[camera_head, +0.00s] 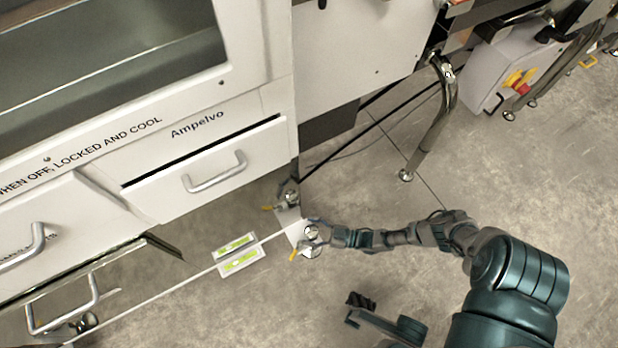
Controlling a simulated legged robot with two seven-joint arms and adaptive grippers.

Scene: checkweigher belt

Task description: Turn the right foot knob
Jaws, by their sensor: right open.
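A round metallic knob (311,232) sits at the machine's near right foot, with a small yellow tab (297,254) beside it. My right gripper (318,235) is at this knob, with its open jaws right by it. Whether the fingers touch it cannot be made out. A second foot (289,196), with another yellow tab (267,208), stands just behind. My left gripper (357,310) seems to be the dark shape at the bottom centre, away from the knob; its jaw opening is unclear.
A white cabinet with drawers (205,172) overhangs the feet. A pale rail (160,295) runs to another foot (84,322) at lower left. Green-marked level-like pieces (238,261) lie by the rail. A metal leg (432,130) stands behind my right arm. The floor at right is open.

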